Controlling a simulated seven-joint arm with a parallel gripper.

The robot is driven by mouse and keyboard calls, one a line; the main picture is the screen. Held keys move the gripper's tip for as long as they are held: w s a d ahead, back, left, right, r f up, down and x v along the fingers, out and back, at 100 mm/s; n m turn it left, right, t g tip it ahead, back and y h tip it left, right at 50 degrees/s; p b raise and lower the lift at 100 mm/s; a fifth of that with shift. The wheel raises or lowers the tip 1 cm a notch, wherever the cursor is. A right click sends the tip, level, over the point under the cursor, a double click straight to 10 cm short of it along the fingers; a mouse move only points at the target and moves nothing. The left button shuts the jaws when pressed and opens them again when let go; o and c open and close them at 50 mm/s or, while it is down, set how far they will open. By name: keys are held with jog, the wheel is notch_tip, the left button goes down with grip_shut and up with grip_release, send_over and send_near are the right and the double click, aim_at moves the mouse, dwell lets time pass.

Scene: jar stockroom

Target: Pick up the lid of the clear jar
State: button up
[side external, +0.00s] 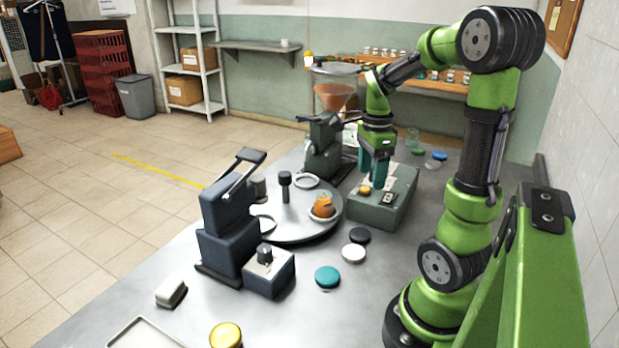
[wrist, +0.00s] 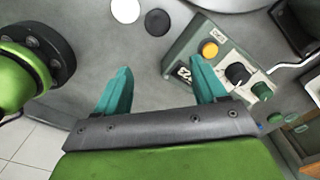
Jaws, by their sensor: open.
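A clear jar (side external: 412,136) stands at the back of the table, beyond the control box; whether it has a lid on is too small to tell. Another jar with orange contents (side external: 323,207) sits on the round turntable. Loose lids lie on the table: teal (side external: 327,277), white (side external: 353,253), black (side external: 360,235), gold (side external: 226,335) and blue (side external: 440,155). I cannot tell which belongs to the clear jar. My gripper (side external: 373,174) points down by the control box, open with teal fingers apart. In the wrist view, nothing is between the fingertips (wrist: 160,70); the white lid (wrist: 125,10) and black lid (wrist: 157,22) lie beyond them.
The green-grey control box (side external: 385,210) with buttons and knobs is close to my fingers. The turntable (side external: 295,233) and dark press machines (side external: 228,215) fill the middle and left. A white tray (side external: 145,333) lies at the front.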

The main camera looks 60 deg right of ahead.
send_over(362, 233)
jog(key=f, duration=1.1)
jog(key=shift+s+d+f, duration=0.25)
jog(key=shift+d+f, duration=0.05)
jog(key=shift+f, duration=0.05)
jog(key=shift+w+a+f, duration=0.1)
jog(key=shift+a+f, duration=0.05)
jog(key=shift+f, duration=1.2)
jog(key=shift+w+a+f, duration=0.1)
jog(key=shift+f, duration=1.2)
jog(key=c, duration=0.8)
